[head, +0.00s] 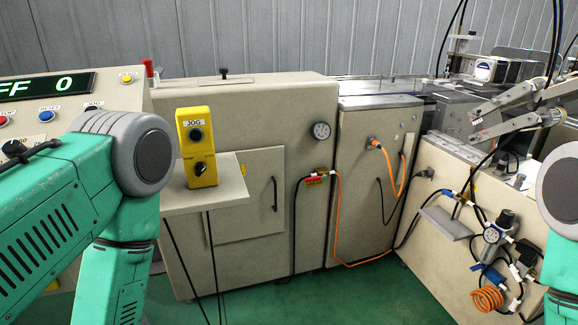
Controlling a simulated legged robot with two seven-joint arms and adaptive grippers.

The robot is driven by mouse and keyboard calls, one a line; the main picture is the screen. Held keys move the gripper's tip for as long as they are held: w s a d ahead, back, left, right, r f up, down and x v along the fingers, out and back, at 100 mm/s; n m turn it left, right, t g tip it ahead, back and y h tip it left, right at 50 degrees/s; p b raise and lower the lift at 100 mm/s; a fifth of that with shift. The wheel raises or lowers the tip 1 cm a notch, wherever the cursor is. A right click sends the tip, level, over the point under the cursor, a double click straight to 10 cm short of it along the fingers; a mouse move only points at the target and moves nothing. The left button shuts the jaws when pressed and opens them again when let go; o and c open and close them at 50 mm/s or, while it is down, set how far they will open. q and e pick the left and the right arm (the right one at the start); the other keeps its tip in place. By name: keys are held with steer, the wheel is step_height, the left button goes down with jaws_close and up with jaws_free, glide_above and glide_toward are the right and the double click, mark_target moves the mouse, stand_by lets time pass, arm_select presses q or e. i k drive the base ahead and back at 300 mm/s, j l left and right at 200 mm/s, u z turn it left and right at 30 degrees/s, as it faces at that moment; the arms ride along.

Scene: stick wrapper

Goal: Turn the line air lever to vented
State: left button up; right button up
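I cannot tell for certain which part is the line air lever. An air unit with a round gauge (491,235) and a black knob (506,217) is on the right cabinet, with blue fittings and black tubes around it. A small fitting with red and yellow parts (316,179) sits on the middle cabinet, where an orange hose (338,225) starts. Any lever position is too small to read. My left arm comes in at the left and my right arm shows at the right edge. Neither gripper is in view.
A yellow JOG box (196,147) stands on a small shelf (228,178) that juts out ahead. A control panel with a display (45,87) is at the left. An orange coiled hose (487,299) hangs low at right. The green floor (330,296) before the cabinets looks clear.

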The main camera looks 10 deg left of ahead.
mark_target(313, 179)
steer(key=i+l+u, duration=0.35)
steer(key=l, duration=0.3)
steer(key=i+l+u, duration=0.4)
steer(key=l, duration=0.35)
steer(key=i+l+u, duration=0.2)
steer(key=l, duration=0.25)
steer(key=k+z, duration=0.1)
steer(key=z, duration=0.95)
